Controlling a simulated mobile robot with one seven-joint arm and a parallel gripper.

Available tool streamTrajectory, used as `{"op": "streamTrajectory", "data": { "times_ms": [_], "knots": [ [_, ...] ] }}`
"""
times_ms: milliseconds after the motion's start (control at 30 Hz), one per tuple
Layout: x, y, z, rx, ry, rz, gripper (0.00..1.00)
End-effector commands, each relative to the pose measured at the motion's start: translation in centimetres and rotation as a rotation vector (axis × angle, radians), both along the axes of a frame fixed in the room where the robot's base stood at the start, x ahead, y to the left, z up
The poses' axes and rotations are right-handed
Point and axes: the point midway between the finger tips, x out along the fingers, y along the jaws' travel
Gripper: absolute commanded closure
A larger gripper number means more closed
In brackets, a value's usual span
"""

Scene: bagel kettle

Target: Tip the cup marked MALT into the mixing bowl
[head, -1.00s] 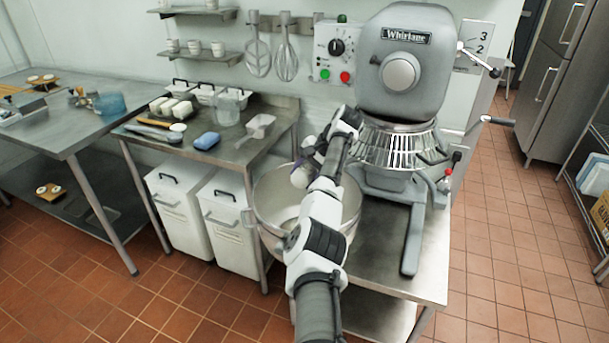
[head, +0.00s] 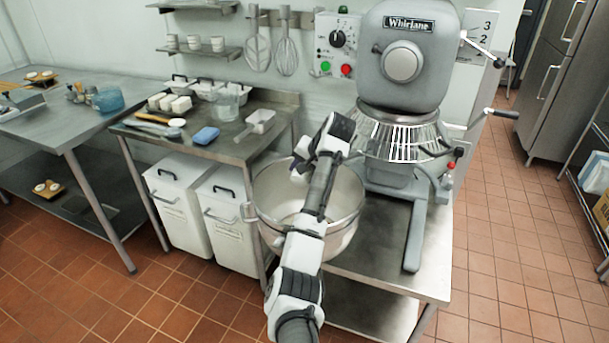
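The steel mixing bowl (head: 268,212) stands below and left of the mixer head, its open top facing up. My arm crosses in front of the bowl, and my gripper (head: 299,168) is over its back left part. The wrist mostly hides the fingers, so I cannot see whether they are open or shut, or whether they hold a cup.
The grey mixer (head: 400,62) with its wire guard (head: 392,138) stands close right of my arm. The middle bench (head: 232,150) holds a blue sponge (head: 204,136), a scoop (head: 262,121) and a clear jug (head: 226,106). White bins (head: 178,205) stand under it.

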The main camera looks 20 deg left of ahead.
Motion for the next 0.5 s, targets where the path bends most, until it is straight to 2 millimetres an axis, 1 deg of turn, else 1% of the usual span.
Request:
{"op": "streamTrajectory", "data": {
  "times_ms": [33,167,400,500],
  "knots": [
    [-0.14,-0.02,-0.91,-0.004,-0.050,-0.001,0.76],
    [-0.41,-0.07,-1.23,-0.009,-0.184,0.001,0.76],
    [-0.85,-0.11,-1.31,-0.017,-0.423,0.005,0.76],
    [-0.92,-0.12,-1.06,-0.019,-0.494,0.005,0.76]
  ]
}}
